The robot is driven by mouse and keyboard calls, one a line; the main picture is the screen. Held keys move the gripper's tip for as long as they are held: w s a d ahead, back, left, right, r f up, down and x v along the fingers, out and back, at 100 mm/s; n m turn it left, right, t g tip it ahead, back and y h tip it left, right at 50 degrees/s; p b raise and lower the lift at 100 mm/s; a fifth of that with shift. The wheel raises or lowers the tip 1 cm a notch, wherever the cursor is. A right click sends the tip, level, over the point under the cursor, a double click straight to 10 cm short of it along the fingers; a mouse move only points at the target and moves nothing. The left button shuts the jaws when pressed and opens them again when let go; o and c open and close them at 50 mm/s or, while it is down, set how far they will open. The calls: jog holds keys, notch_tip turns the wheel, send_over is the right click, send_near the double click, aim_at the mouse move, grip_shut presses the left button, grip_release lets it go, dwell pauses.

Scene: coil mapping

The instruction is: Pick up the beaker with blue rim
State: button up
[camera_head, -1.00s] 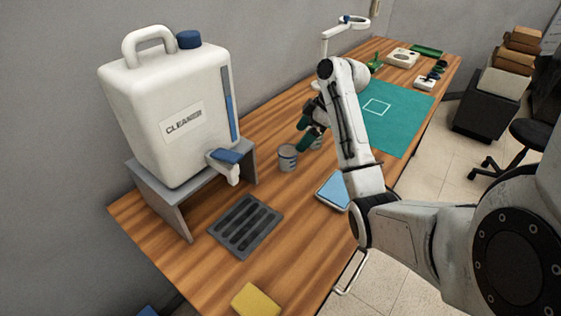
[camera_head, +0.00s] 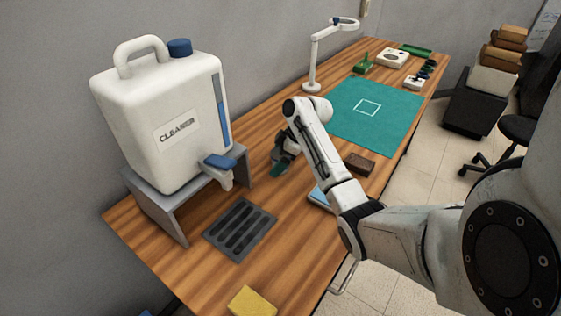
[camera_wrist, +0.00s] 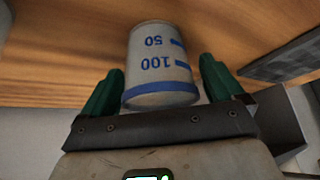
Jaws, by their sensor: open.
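The beaker (camera_wrist: 160,62) shows in the wrist view as a pale grey cup with blue 50 and 100 marks, upside down in the picture. A blue band runs along its edge nearest my gripper. My gripper (camera_wrist: 160,80) is open, with one green finger on each side of the beaker and a small gap showing at both sides. In the head view my gripper (camera_head: 281,160) is low over the wooden table (camera_head: 195,268), to the right of the cleaner jug. I cannot clearly make out the beaker there; the gripper and arm cover that spot.
A white cleaner jug (camera_head: 165,120) stands on a grey stand (camera_head: 180,208) at left. A dark slotted tray (camera_head: 240,228), a yellow sponge (camera_head: 252,302), a blue pad (camera_head: 320,197) and a brown block (camera_head: 360,163) lie around. A teal mat (camera_head: 380,120) and a lamp (camera_head: 315,62) are farther back.

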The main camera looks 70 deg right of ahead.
jog(key=c, duration=1)
jog(key=shift+r, duration=0.1)
